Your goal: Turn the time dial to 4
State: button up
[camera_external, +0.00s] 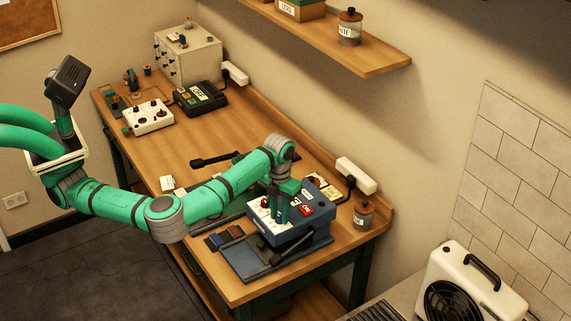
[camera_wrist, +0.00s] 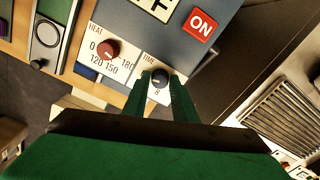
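The time dial (camera_wrist: 160,78) is a small dark knob under the word TIME on the white panel (camera_wrist: 128,62) of a blue-grey machine, which also shows in the external view (camera_external: 290,240). An 8 is printed below the dial; the other numbers around it are hidden or too small to read. My gripper (camera_wrist: 161,80) has one green fingertip on each side of the dial. I cannot tell if the fingers touch it. In the external view my gripper (camera_external: 281,215) points down at the panel, hiding the dial.
A red heat dial (camera_wrist: 107,49) sits left of the time dial, and a red ON button (camera_wrist: 201,25) is above right. A jar (camera_external: 363,215) and white power strip (camera_external: 356,176) stand behind the machine.

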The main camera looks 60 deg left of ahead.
grip_shut()
jog(key=shift+n, duration=0.3)
jog(key=n, duration=0.4)
jog(key=shift+n, duration=2.5)
jog(key=o, duration=0.6)
grip_release()
jog(key=shift+c, duration=0.2)
